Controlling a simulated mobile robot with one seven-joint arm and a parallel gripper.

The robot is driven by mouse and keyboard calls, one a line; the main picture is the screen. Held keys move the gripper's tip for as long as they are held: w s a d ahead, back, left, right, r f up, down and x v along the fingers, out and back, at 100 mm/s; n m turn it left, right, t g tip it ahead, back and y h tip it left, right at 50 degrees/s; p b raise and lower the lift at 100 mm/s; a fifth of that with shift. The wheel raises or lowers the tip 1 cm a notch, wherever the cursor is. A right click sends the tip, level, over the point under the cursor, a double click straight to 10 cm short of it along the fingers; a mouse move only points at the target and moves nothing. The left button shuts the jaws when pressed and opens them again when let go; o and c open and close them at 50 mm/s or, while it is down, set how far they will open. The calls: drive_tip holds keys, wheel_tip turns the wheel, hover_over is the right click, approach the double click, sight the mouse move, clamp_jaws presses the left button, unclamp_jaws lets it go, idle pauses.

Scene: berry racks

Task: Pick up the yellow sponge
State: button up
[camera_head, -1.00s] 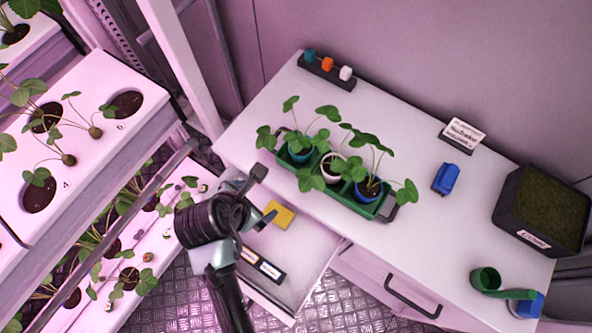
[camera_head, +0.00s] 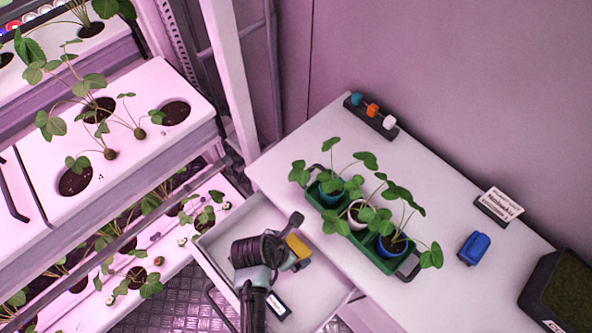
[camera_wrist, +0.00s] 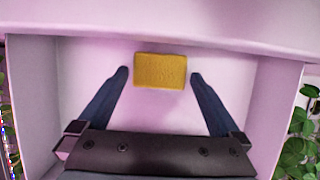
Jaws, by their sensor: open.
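The yellow sponge (camera_wrist: 160,71) lies flat on the floor of an open white drawer (camera_wrist: 150,118), near one wall of it. In the wrist view my gripper (camera_wrist: 159,75) is open, with one dark finger on each side of the sponge and a gap between each fingertip and it. I cannot tell how far above the drawer floor the fingertips are. In the head view the sponge (camera_head: 298,246) is partly hidden by my gripper (camera_head: 290,258), which is inside the drawer area.
A green tray (camera_head: 340,232) with several potted plants stands on the white table (camera_head: 300,140) above the drawer. A blue object (camera_head: 474,247) and a sign (camera_head: 500,204) are to the right. A planted rack (camera_head: 120,170) stands at left. Small labelled items (camera_head: 278,305) lie in the drawer.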

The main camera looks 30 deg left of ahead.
sight(296, 248)
drive_tip(key=shift+x, duration=1.75)
drive_tip(key=shift+c, duration=0.2)
drive_tip(key=c, duration=1)
drive_tip(key=shift+c, duration=0.2)
drive_tip(key=shift+r, duration=0.1)
drive_tip(key=shift+s+a+r+b, duration=0.1)
drive_tip(key=shift+s+r+b, duration=0.1)
drive_tip(key=shift+r+b, duration=0.1)
wheel_tip(296, 248, up, 11)
drive_tip(key=s+a+b, duration=0.1)
drive_tip(key=s+a, duration=0.2)
drive_tip(key=s, duration=0.6)
drive_tip(key=s+a+b, duration=0.1)
drive_tip(key=s+a, duration=0.2)
drive_tip(key=s, duration=0.6)
drive_tip(key=shift+s+a, duration=0.25)
drive_tip(key=shift+a, duration=0.05)
